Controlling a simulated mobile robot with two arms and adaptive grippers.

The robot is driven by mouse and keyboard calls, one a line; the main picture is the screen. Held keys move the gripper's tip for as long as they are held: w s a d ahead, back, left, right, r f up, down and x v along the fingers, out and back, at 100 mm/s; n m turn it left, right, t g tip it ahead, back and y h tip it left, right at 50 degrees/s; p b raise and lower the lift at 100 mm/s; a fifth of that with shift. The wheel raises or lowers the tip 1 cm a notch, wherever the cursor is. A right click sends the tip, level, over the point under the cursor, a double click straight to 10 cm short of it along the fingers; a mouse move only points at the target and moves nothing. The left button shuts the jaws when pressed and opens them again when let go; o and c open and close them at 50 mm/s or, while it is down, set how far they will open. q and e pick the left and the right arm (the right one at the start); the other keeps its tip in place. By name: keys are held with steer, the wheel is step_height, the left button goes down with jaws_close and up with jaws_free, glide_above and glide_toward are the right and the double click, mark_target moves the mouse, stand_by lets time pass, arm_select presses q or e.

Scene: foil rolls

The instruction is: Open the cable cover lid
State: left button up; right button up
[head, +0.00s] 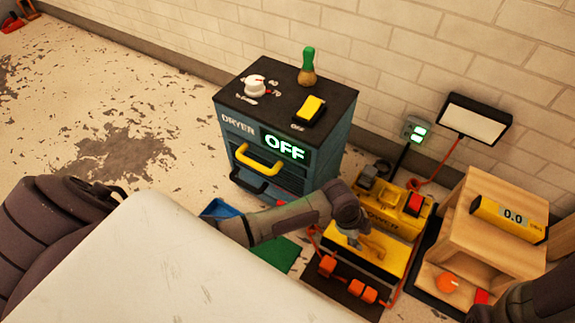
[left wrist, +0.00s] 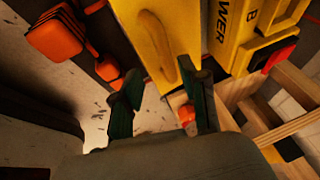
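The cable cover lid is a yellow panel (head: 388,262) with a raised yellow handle (head: 373,246), in front of the yellow power unit (head: 392,211); it looks shut. In the left wrist view the lid (left wrist: 146,42) fills the top middle and its curved handle (left wrist: 182,58) stands near my fingertips. My left gripper (head: 354,226) is over the lid's left side in the head view. In the left wrist view its two green-dark fingers (left wrist: 168,86) are spread apart with nothing between them; contact with the handle cannot be told. Only part of my right arm shows at the lower right; its gripper is out of view.
Orange blocks (head: 328,265) lie in front of the lid. A wooden stand (head: 508,213) with a yellow gauge (head: 510,217) is at the right. The dryer (head: 285,135), showing OFF, stands behind to the left. A pale surface (head: 150,265) fills the lower left.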

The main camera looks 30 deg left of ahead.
arm_select(q)
steer(key=s+a+r+n+p, duration=0.15)
steer(key=a+r+p, duration=0.25)
steer(key=r+p, duration=0.6)
steer(key=s+a+r+n+y+p, duration=0.1)
steer(key=s+a+n+y+p, duration=0.2)
steer(key=s+a+n+p, duration=0.6)
steer(key=s+a+p, duration=0.1)
steer(key=a+p, duration=0.1)
steer(key=p, duration=0.9)
steer(key=shift+s+a+r+t, duration=0.25)
steer(key=shift+s+t, duration=0.15)
